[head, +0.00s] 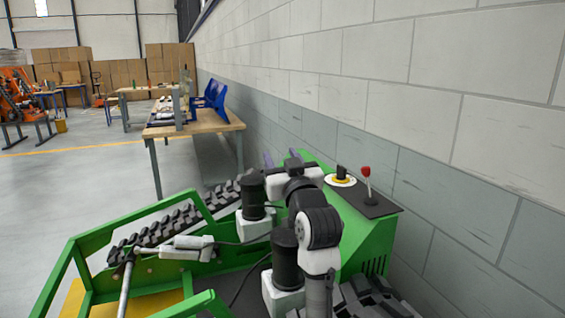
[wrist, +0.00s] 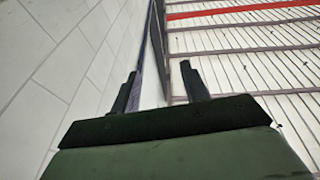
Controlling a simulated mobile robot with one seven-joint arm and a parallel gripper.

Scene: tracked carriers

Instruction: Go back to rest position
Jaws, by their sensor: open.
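My gripper shows in the wrist view (wrist: 158,78), its two dark fingers apart with nothing between them. White wall blocks fill the left of that view, and pale ribbed panels with a red beam fill the right. In the head view my black and white arm (head: 320,228) is folded above the green carrier body, close to the block wall. The gripper's fingers are hard to make out there, at the far end of the arm.
The green carrier frame (head: 62,272) has dark tracks. A dark panel (head: 375,207) bears a red-knobbed lever (head: 367,183). The block wall (head: 430,140) runs close on the right. A workbench (head: 205,126) with blue bins (head: 212,97) stands ahead. Open floor lies left.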

